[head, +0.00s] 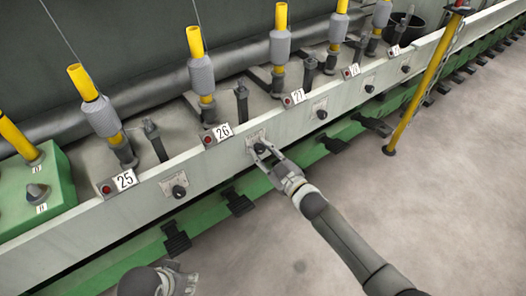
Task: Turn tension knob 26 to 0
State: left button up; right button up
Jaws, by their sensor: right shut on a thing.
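Tension knob 26 (260,148) is a small dark knob on a pale dial plate, set in the light grey front rail to the right of the number label 26 (222,131). My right gripper (262,150) reaches in from the lower right and is shut on this knob. Its fingers cover part of the knob and dial, so the pointer and the scale cannot be read. My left gripper (178,280) shows in part at the bottom edge, well below the rail and apart from it. Its fingers are too unclear to tell open from shut.
Knob 25 (179,191) sits to the left on the same rail, and knob 27 (321,114) to the right. Dark pedals (238,202) stick out below. A yellow post (425,85) with a chain stands at the right. The floor (430,200) in front is clear.

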jog(key=n, duration=0.3)
jog(key=shift+n, duration=1.1)
pick_arm(q)
jog(key=shift+s+d+r, duration=0.1)
jog(key=shift+r, duration=0.2)
jog(key=shift+s, duration=0.1)
jog(key=shift+f, duration=0.1)
pick_arm(e)
jog(key=o, duration=1)
